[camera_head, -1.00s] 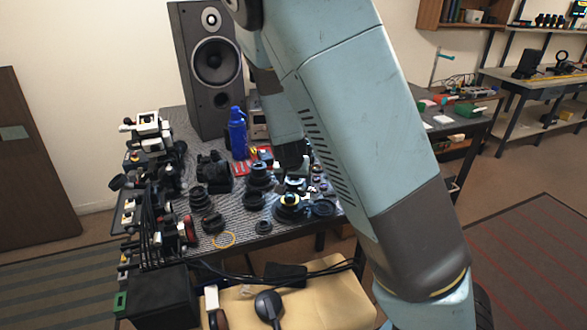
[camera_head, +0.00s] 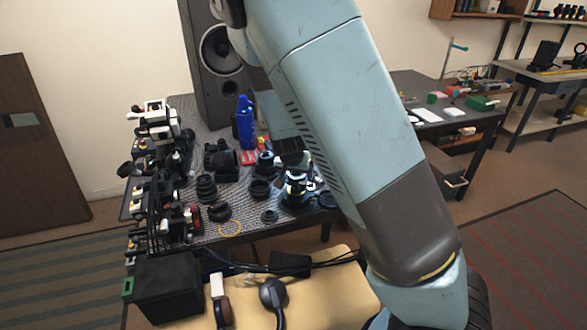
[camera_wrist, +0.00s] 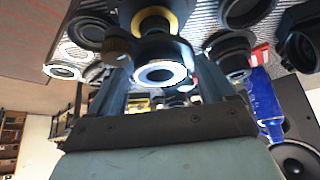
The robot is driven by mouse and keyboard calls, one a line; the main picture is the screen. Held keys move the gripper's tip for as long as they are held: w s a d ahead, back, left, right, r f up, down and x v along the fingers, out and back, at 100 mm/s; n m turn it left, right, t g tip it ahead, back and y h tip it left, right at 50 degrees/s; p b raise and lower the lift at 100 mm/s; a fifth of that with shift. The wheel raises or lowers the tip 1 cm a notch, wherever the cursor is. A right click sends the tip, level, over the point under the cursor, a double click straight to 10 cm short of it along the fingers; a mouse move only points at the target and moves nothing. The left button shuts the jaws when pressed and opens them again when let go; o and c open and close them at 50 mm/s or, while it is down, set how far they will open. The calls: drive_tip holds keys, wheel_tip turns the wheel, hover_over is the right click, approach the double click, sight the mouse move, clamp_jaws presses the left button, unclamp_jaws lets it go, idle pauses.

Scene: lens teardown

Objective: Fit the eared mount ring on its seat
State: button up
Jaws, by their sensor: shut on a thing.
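In the wrist view, a dark ring-like part with a bright silvery face (camera_wrist: 160,72) sits between the fingers of my gripper (camera_wrist: 163,88), which is shut on it; I take it to be the eared mount ring. Its ears cannot be made out. Just beyond it stands a dark round lens body with a yellow band (camera_wrist: 153,19), probably the seat. Whether ring and lens body touch cannot be told. In the head view, my gripper (camera_head: 296,178) points down over the dark lens body (camera_head: 297,199) near the table's front right; the held part is too small to make out.
Several dark lens barrels and rings stand close by, among them a ring (camera_head: 269,216). A blue bottle (camera_head: 245,122) and a speaker (camera_head: 217,60) stand behind. Equipment crowds the table's left side.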

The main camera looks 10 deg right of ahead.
drive_tip(key=shift+f, duration=1.95)
drive_tip(key=shift+f, duration=0.2)
idle(0.6)
idle(0.5)
drive_tip(key=o, duration=0.9)
drive_tip(key=shift+r, duration=3.5)
